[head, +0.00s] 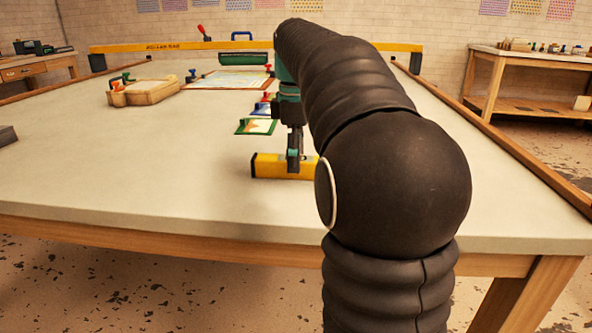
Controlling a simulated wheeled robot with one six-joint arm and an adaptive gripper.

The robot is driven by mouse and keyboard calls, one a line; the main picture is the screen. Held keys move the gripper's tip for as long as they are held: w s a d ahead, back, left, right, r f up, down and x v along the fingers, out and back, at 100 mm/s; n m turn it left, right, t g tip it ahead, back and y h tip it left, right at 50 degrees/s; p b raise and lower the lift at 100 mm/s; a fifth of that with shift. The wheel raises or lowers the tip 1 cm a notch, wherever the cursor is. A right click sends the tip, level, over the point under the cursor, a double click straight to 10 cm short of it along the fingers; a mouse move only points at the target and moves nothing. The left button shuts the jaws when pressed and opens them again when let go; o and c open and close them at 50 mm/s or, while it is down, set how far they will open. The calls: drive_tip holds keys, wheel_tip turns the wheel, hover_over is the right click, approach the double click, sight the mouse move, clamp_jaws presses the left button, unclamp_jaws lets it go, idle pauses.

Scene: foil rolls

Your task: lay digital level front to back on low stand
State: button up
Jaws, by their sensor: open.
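The digital level is most likely the yellow bar (269,166) with a black end cap, lying left to right near the front of the table. Its right end is hidden behind my arm. My gripper (294,163) points down at the bar, with a finger in front of its near face. The far finger is hidden, and I cannot tell whether the fingers touch the bar. I cannot make out a low stand for certain; my arm covers part of the table.
A wooden tray (157,92) with small coloured tools stands at the back left. Small picture cards (257,126) and a larger sheet (228,77) lie beyond my gripper. A long yellow beam (160,47) spans the back. The table's (120,165) front left is clear.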

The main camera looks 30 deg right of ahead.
drive_tip(key=shift+f, duration=0.5)
clamp_jaws()
